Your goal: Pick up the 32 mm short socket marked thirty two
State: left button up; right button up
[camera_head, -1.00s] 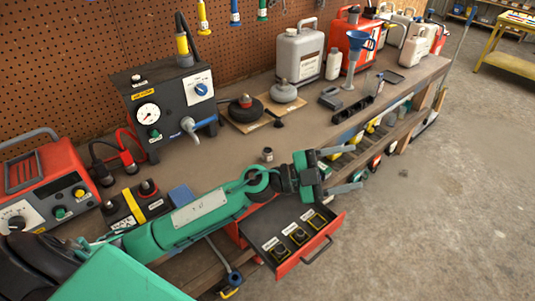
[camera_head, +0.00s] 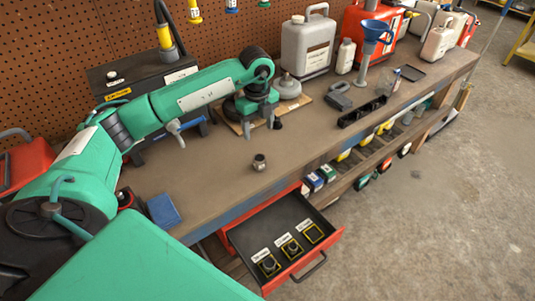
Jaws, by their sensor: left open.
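A small dark metal socket (camera_head: 259,162) stands alone on the brown bench top, and its marking is too small to read. An open red drawer (camera_head: 335,236) juts from the bench front. I cannot tell which socket is thirty two. My left gripper (camera_head: 260,128) is open and empty, fingers pointing down, above the bench and farther back than the lone socket. My right gripper is not in view.
Behind my left gripper are a grey weight (camera_head: 288,88) and a board. A black tray (camera_head: 362,111), a blue funnel (camera_head: 374,35) and jugs stand to the right. A blue block (camera_head: 163,210) lies at left. The bench around the lone socket is clear.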

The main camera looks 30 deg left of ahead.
pick_arm(q)
notch_tip(320, 180, down, 2)
jog(key=s, duration=0.1)
jog(key=p, duration=0.2)
send_over(259, 158)
notch_tip(259, 158, down, 6)
jog(key=shift+s, duration=0.1)
jog(key=shift+f+p, duration=0.2)
jog(key=shift+p, duration=0.1)
jog(key=f+p, duration=0.1)
jog(key=f, duration=0.1)
jog(key=f+p, duration=0.1)
jog(key=f, duration=0.1)
jog(key=shift+w+f, duration=0.2)
jog(key=shift+f, duration=0.15)
jog(key=c, duration=1)
jog(key=shift+c, duration=0.9)
jog(key=shift+r, duration=0.15)
